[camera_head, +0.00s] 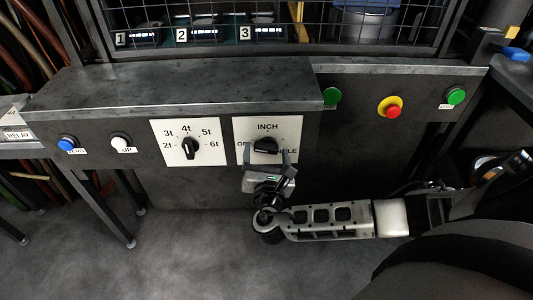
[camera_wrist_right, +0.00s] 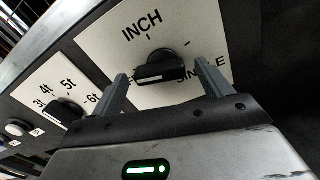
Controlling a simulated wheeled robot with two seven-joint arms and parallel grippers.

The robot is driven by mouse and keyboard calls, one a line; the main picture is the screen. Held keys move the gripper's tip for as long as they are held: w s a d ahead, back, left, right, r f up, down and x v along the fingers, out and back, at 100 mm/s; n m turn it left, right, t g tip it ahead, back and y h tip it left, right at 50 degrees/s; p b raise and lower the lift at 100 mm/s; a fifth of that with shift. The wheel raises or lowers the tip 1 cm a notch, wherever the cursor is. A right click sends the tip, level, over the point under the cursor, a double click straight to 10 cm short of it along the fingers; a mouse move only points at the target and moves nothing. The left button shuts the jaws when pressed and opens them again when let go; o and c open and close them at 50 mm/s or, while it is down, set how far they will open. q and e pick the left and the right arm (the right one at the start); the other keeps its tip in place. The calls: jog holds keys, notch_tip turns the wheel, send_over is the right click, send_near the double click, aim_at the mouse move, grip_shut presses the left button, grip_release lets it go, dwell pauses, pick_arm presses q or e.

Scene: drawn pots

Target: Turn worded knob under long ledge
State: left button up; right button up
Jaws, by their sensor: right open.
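The worded knob (camera_head: 266,145) is black and sits on a white plate (camera_head: 290,125) marked INCH at the top, with partly hidden words at left and right. It is below the long grey ledge (camera_head: 180,85). My right gripper (camera_head: 266,159) is open just in front of the plate's lower part. In the right wrist view the knob (camera_wrist_right: 160,67) lies between and beyond the two fingertips (camera_wrist_right: 165,80), with a gap to each side; I cannot tell whether they touch it. A pale line on the knob faces the gripper. My left gripper is out of view.
A second black knob (camera_head: 190,147) with tonnage numbers is close to the left. A white button (camera_head: 121,142) and a blue button (camera_head: 67,143) are further left. Green buttons (camera_head: 331,96) (camera_head: 456,96) and a red-yellow stop button (camera_head: 391,108) are on the right.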

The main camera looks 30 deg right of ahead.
jog(key=shift+w+d, duration=0.15)
jog(key=shift+w, duration=0.05)
jog(key=c, duration=1)
